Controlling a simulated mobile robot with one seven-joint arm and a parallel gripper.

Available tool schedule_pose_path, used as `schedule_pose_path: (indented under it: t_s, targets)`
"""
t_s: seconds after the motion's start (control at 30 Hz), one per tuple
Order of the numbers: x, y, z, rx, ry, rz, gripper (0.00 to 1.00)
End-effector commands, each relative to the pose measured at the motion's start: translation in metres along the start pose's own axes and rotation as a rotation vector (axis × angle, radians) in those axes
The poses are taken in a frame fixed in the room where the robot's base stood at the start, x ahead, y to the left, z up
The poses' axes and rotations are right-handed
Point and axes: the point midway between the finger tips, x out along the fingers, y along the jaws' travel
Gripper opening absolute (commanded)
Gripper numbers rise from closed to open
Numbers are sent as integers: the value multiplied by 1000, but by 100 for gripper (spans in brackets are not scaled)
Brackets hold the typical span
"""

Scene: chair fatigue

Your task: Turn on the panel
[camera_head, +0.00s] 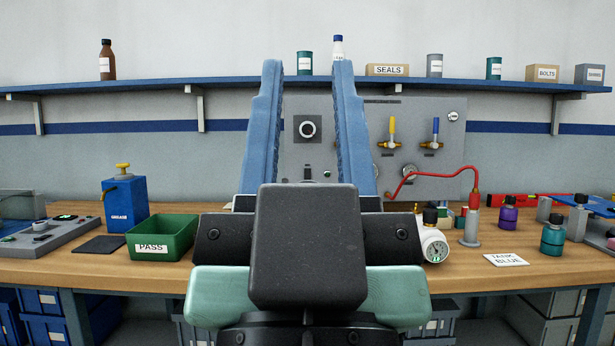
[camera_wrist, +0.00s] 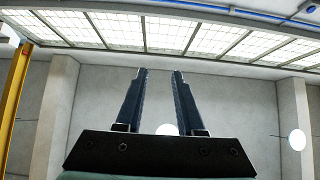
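A grey panel (camera_head: 433,167) stands upright at the back of the workbench, below the shelf. It carries a yellow-handled valve (camera_head: 391,132), a blue-handled valve (camera_head: 435,132), gauges and small fittings. My fingers and wrist hide part of the panel. The wrist view shows the open fingers (camera_wrist: 160,72) against wall and ceiling windows.
A blue shelf (camera_head: 230,84) with bottles and boxes runs above the panel.

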Motion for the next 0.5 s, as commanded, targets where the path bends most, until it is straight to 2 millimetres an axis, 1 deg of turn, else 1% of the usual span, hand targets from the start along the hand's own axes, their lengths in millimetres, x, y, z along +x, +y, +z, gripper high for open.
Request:
schedule_pose_path:
  t_s: [0.03,0.17,0.2,0.27,0.37,0.5]
  targets:
    - [2,0,-2,0,0,0,27]
    - [12,0,-12,0,-1,0,3]
    - [18,0,-16,0,-1,0,0]
    - [28,0,-26,0,-1,0,0]
    - [48,0,-45,0,0,0,0]
    - [83,0,-78,0,0,-1,0]
